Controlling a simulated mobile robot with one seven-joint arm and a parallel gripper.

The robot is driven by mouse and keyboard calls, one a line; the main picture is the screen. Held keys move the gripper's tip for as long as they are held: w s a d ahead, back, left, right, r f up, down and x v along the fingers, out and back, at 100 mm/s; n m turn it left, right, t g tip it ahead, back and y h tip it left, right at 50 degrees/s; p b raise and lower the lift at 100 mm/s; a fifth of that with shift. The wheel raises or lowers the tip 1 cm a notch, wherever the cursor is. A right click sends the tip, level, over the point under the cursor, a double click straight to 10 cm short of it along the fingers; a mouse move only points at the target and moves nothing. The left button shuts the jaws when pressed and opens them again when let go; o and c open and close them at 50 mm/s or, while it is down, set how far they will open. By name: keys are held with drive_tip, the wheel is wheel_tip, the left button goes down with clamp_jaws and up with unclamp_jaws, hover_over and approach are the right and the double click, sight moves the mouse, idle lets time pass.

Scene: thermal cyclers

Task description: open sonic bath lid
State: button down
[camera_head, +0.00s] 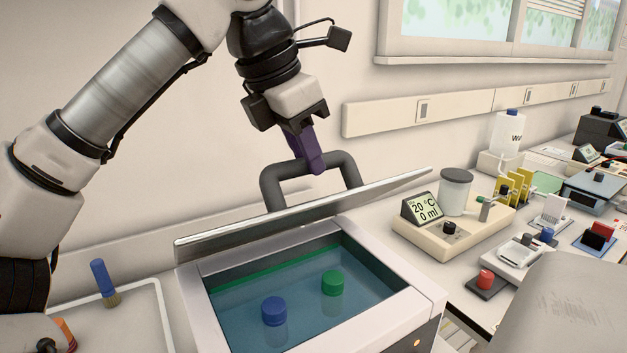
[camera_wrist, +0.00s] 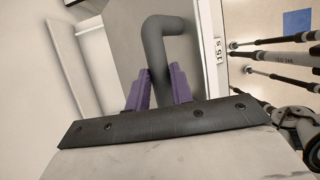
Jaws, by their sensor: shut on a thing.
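The sonic bath (camera_head: 322,283) stands on the bench with its lid (camera_head: 305,214) raised and tilted up at the back. The lid's thick dark handle (camera_head: 311,164) sticks up above it and also shows in the wrist view (camera_wrist: 165,45). My gripper (camera_head: 314,167) has purple fingers, which come down from above onto the middle of the handle. In the wrist view, the fingers (camera_wrist: 158,88) sit on both sides of the handle and are shut on it. Inside the bath, a blue-capped container (camera_head: 274,310) and a green-capped container (camera_head: 332,283) stand in blue liquid.
A white tray (camera_head: 160,300) with a blue-handled brush (camera_head: 104,282) lies left of the bath. A stirrer-like device with a "20 °C, 0 ml" display (camera_head: 424,208) stands close on the right. More lab equipment fills the bench farther right. The wall is close behind.

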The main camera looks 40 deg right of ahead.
drive_tip(key=w+d+r, duration=0.1)
drive_tip(key=w+r, duration=0.1)
drive_tip(key=w, duration=0.4)
drive_tip(key=w+d+r+g, duration=0.1)
drive_tip(key=w, duration=0.5)
drive_tip(key=shift+d+r+y, duration=0.3)
drive_tip(key=shift+r, duration=0.05)
drive_tip(key=c, duration=1.7)
unclamp_jaws()
drive_tip(key=o, duration=0.5)
drive_tip(key=shift+w+d+f, duration=0.1)
drive_tip(key=shift+w+d, duration=0.05)
drive_tip(key=shift+w, duration=0.1)
drive_tip(key=shift+c, duration=0.2)
drive_tip(key=shift+s+r, duration=0.2)
